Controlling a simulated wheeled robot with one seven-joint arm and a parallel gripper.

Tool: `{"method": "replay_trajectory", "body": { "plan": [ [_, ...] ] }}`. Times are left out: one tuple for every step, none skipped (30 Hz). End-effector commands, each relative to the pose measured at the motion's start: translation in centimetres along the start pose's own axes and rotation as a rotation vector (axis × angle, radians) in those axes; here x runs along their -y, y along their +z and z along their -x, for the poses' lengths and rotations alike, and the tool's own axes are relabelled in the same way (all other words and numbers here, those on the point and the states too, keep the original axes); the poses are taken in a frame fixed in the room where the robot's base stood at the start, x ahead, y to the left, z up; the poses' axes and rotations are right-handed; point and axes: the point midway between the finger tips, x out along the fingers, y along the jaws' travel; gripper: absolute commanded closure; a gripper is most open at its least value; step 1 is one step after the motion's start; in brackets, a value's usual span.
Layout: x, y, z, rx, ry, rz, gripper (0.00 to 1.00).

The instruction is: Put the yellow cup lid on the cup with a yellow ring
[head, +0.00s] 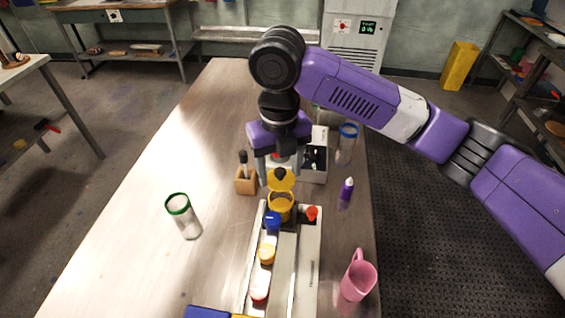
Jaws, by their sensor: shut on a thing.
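My gripper (279,182) points down over the middle of the table, its two fingers on either side of the yellow cup lid (284,186). It is shut on this lid, which has a dark knob on top. The cup with a yellow ring (280,211) is just in front of and below the lid in the picture, at the far end of a long pale rack. The lid overlaps the far side of the cup's rim in this view. I cannot tell whether lid and cup touch.
The rack (312,260) holds blue, yellow and red-topped items. A green-ringed cup (186,218) stands left, a blue-ringed cup (347,145) at the back right. A wooden holder (245,183), a white box (318,174), a purple bottle (346,190) and a pink mug (358,279) are nearby.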

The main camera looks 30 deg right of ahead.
Motion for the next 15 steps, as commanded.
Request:
{"method": "replay_trajectory", "body": {
  "plan": [
    [0.1, 0.0, -0.1, 0.0, 0.0, 0.005, 0.81],
    [0.1, 0.0, -0.1, 0.0, 0.0, 0.007, 0.81],
    [0.1, 0.1, -0.3, 0.0, 0.0, 0.009, 0.81],
    [0.0, 0.1, -0.4, 0.0, 0.0, 0.009, 0.81],
    [0.0, 0.1, -0.5, 0.0, 0.0, 0.009, 0.81],
    [0.0, 0.1, -0.7, 0.0, 0.0, 0.009, 0.81],
    [0.0, 0.1, -0.8, 0.001, 0.0, 0.009, 0.81],
    [0.1, 0.1, -1.0, 0.001, 0.0, 0.008, 0.81],
    [0.1, 0.1, -1.3, 0.001, 0.0, 0.008, 0.81],
    [0.1, 0.1, -1.5, 0.001, 0.0, 0.008, 0.81],
    [0.1, 0.1, -1.8, 0.001, 0.0, 0.008, 0.81],
    [0.1, 0.1, -2.1, 0.001, 0.0, 0.008, 0.81],
    [0.1, 0.1, -2.4, 0.001, 0.0, 0.007, 0.81],
    [0.1, 0.1, -2.7, 0.001, 0.0, 0.007, 0.81],
    [0.1, 0.1, -3.0, 0.0, 0.0, 0.007, 0.81]
  ]
}}
